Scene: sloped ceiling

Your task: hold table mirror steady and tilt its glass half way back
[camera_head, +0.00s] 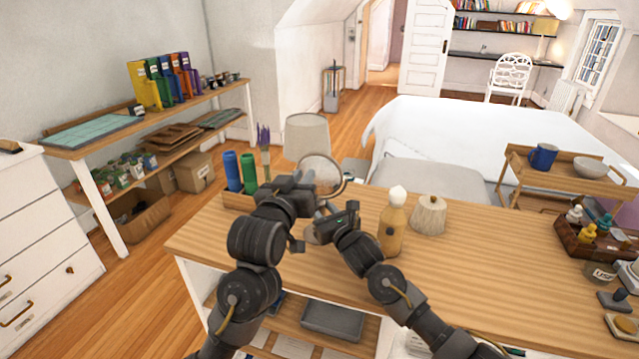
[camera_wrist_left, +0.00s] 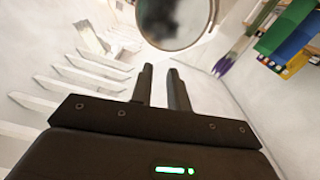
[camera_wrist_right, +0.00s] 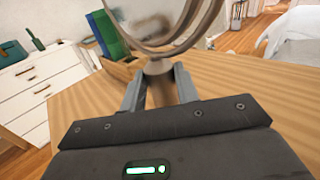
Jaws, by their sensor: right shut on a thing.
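The round table mirror (camera_head: 322,176) stands near the left end of the wooden table. In the right wrist view its rings (camera_wrist_right: 160,28) and the stem (camera_wrist_right: 158,70) below them show. My right gripper (camera_wrist_right: 160,82) is shut on the stem, with a finger on each side. My left gripper (camera_head: 300,183) is beside the mirror. In the left wrist view the mirror glass (camera_wrist_left: 176,18) lies just beyond its fingertips (camera_wrist_left: 160,70), which are parted with nothing between them. My arms hide the mirror's base in the head view.
Blue and green cylinders (camera_head: 240,172) in a wooden holder and a lampshade (camera_head: 307,136) stand close behind and left. A tan bottle (camera_head: 393,228) and a beige ribbed object (camera_head: 429,214) stand right of my right arm. The table (camera_head: 500,270) is clear in its middle right.

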